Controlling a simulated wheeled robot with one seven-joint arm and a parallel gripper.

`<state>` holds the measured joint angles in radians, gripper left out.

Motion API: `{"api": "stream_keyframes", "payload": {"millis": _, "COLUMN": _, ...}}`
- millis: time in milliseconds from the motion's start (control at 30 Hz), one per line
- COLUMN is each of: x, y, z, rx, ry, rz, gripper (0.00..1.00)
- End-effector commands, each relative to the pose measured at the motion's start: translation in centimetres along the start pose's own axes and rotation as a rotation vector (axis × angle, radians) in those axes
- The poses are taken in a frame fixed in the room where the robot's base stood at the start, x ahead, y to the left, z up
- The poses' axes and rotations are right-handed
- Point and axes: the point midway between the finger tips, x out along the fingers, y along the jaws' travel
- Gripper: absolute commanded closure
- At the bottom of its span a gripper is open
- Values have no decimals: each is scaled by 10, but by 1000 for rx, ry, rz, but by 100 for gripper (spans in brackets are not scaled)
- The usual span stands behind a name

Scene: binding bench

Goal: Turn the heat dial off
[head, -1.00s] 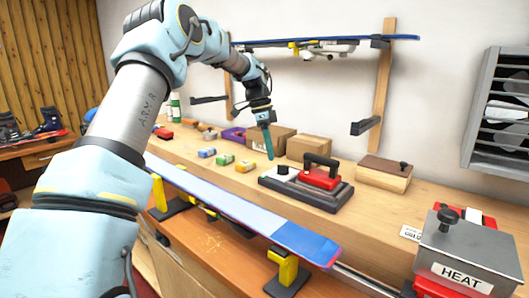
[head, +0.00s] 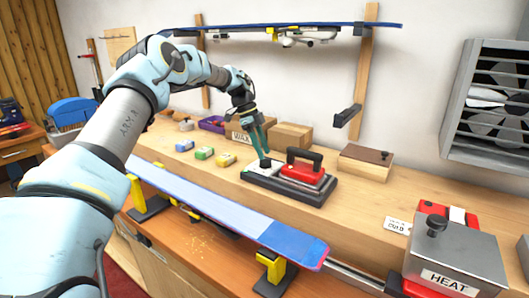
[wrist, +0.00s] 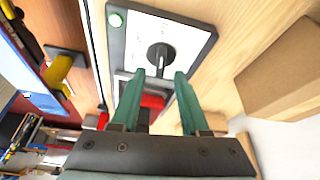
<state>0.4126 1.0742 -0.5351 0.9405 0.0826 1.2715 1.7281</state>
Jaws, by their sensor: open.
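A black dial (head: 265,162) stands on the pale plate of the dark iron stand (head: 320,196), left of the red iron (head: 303,171). The dial also shows in the wrist view (wrist: 160,52), with a green light (wrist: 115,19) near the plate's corner. My gripper (head: 262,150) points down just above the dial. In the wrist view my gripper (wrist: 160,76) is open, its two green fingers apart with the dial just beyond the tips, in line with the gap. I cannot tell whether they touch it. A metal box labelled HEAT (head: 450,281) with a black knob (head: 437,225) stands at lower right.
Cardboard boxes (head: 290,136) and a wooden box (head: 365,163) stand behind the iron. Small wax blocks (head: 204,153) lie left. A blue ski (head: 215,205) lies along the bench front. Bare bench top is right of the iron.

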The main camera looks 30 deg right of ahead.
Motion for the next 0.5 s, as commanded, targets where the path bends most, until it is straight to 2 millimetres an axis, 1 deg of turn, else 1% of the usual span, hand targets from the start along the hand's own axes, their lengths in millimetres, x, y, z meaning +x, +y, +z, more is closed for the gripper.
{"api": "stream_keyframes", "payload": {"millis": 100, "x": 13, "y": 0, "z": -1, "rx": 0, "ry": 0, "rz": 2, "gripper": 55}}
{"api": "stream_keyframes", "payload": {"millis": 200, "x": 21, "y": 0, "z": 0, "rx": 0, "ry": 0, "rz": 0, "gripper": 55}}
{"api": "stream_keyframes", "payload": {"millis": 500, "x": 25, "y": 0, "z": 0, "rx": -1, "ry": 0, "rz": -1, "gripper": 55}}
